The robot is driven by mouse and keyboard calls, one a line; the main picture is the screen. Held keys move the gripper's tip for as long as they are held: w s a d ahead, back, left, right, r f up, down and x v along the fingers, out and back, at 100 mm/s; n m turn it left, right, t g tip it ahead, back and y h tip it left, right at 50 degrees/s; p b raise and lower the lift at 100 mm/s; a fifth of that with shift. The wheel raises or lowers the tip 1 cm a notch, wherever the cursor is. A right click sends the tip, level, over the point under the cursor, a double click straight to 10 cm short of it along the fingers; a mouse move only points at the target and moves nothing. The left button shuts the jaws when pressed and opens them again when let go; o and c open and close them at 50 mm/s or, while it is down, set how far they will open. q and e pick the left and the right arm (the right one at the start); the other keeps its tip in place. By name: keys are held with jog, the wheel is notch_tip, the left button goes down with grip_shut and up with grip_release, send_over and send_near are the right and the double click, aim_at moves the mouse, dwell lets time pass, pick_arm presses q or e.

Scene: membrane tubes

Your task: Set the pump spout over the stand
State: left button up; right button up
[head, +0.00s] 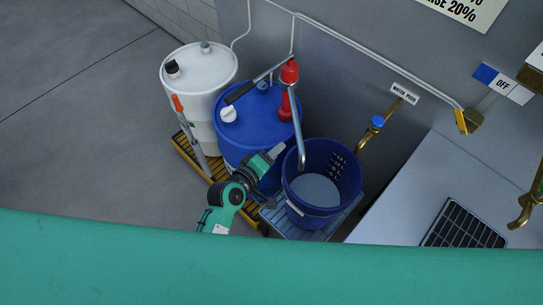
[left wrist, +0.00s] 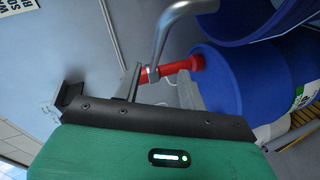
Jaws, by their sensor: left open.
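The red pump (head: 289,72) stands on top of the blue drum (head: 250,120). Its grey metal spout (head: 298,128) bends down, and its lower end shows at the left rim of the blue bucket (head: 348,185). The bucket sits on a grey-blue slatted stand (head: 310,234). My left gripper (head: 279,150) is open just left of the spout's lower part. In the left wrist view, the spout (left wrist: 160,40) comes down close to the dark jaws, with the red pump (left wrist: 180,67) behind; whether it touches a finger I cannot tell. My right gripper is not in view.
A white drum (head: 198,70) stands left of the blue drum, near a yellow slatted pallet (head: 187,153). A brass tap with a blue handle (head: 377,122) projects from the wall right of the bucket. A grey counter with a dark grate (head: 462,228) lies at the right.

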pick_arm(q)
jog(key=shift+s+a+r, duration=0.15)
jog(key=shift+s+a, duration=0.1)
jog(key=shift+s, duration=0.15)
